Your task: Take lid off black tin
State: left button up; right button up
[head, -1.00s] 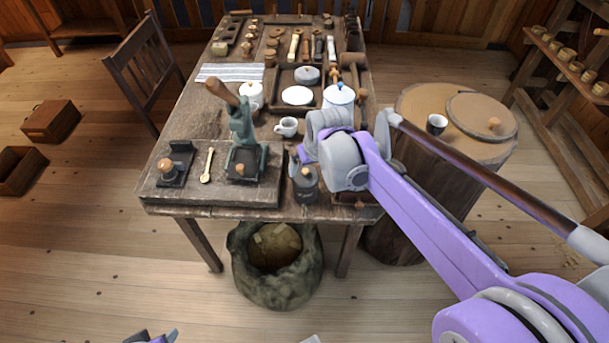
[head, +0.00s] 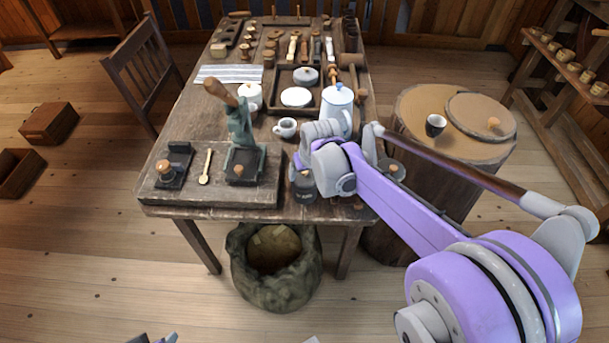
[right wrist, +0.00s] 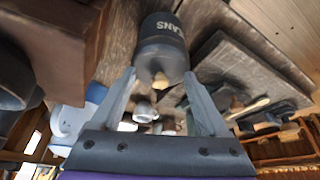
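The black tin (head: 304,189) stands at the table's front edge, right of the dark board. In the right wrist view the tin (right wrist: 163,38) shows pale lettering on its side, and its lid's wooden knob (right wrist: 160,81) lies between my fingers. My right gripper (right wrist: 160,78) is open, with one finger on each side of the knob and clear gaps to it.
A green lever press (head: 241,140) stands on the board (head: 215,193) left of the tin. A white cup (head: 286,128) and a pale blue pot (head: 337,108) stand behind. A stump (head: 410,105) with a dark cup is at the right. A sack (head: 275,275) sits below.

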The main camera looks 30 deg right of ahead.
jog(key=c, duration=0.5)
